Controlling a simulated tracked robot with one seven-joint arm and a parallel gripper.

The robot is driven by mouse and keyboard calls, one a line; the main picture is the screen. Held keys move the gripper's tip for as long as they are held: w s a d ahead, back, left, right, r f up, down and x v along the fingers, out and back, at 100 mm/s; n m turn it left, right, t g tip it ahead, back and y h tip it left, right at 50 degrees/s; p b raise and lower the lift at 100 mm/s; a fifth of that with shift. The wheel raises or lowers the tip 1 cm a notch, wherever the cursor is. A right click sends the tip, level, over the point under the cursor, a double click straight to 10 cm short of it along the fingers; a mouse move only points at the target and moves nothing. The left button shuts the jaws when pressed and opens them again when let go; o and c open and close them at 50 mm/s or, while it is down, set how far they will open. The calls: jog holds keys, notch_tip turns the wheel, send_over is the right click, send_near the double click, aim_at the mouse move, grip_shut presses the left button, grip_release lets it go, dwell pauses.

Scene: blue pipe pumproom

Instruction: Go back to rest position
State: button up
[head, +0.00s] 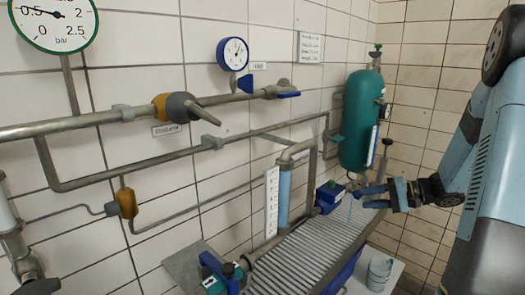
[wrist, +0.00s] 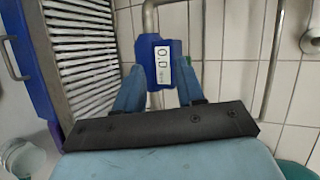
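My gripper (head: 362,197) is at the right of the head view, its two blue fingers pointing left towards a blue box-shaped meter (head: 329,196) on the pipework. The head view shows a small gap between the fingertips and the meter, and nothing is held. My arm comes in from the right edge.
A green cylinder (head: 361,120) hangs on the wall above my gripper. A slatted grating (head: 310,250) lies below, with a bucket (head: 380,273) at lower right. Pipes, gauges (head: 233,53) and a valve lever (head: 205,113) line the tiled wall at left.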

jog(key=s+a+r+n+g+h, duration=0.2)
jog(key=s+a+r+h, duration=0.35)
jog(key=s, duration=0.35)
jog(key=s+a+r+n+g+h, duration=0.2)
jog(key=s+a+r+h, duration=0.3)
jog(key=s, duration=0.4)
jog(key=s+r+t+h, duration=0.2)
jog(key=s+r+t, duration=0.2)
jog(key=s, duration=0.4)
jog(key=shift+s+d+r+n, duration=0.25)
jog(key=shift+r+n, duration=0.15)
jog(key=shift+r, duration=0.2)
